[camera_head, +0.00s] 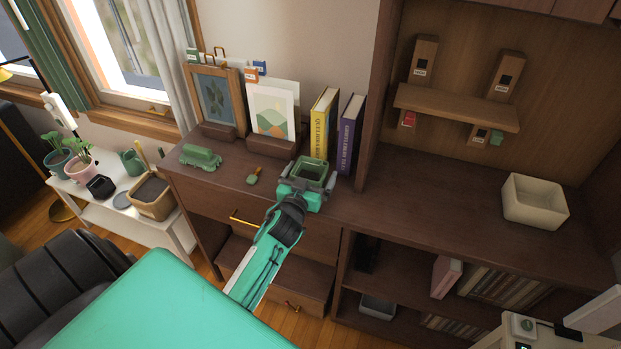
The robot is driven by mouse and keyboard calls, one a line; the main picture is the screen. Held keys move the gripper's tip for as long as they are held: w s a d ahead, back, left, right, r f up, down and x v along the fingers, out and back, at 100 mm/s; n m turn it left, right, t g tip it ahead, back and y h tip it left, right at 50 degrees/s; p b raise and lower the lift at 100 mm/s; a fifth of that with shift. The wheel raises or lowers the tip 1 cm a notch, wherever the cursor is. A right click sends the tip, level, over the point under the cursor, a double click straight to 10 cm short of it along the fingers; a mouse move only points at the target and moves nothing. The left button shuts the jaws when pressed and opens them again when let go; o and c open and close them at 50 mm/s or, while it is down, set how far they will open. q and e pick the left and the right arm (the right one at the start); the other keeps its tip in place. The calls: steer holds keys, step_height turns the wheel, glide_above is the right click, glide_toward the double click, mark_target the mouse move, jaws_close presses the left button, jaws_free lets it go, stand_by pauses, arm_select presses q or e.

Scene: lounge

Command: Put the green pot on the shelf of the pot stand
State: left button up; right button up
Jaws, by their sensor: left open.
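A square green pot (312,170) stands on the dark wooden cabinet top, in front of the yellow and purple books. My left gripper (306,186) is at the pot, with its jaws open and fingers to either side of it. The gripper hides the pot's lower front, and I cannot tell whether the fingers touch it. The white pot stand (95,207) is at the left under the window, with potted plants on its top and a lower shelf partly visible below. My right gripper is not in view.
A white square bowl (534,201) stands at right. A dark chair (60,285) is in front of the pot stand.

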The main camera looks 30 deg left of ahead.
arm_select(q)
steer(key=shift+w, duration=0.1)
steer(key=c, duration=1)
steer(key=shift+c, duration=0.6)
steer(key=shift+r, duration=0.2)
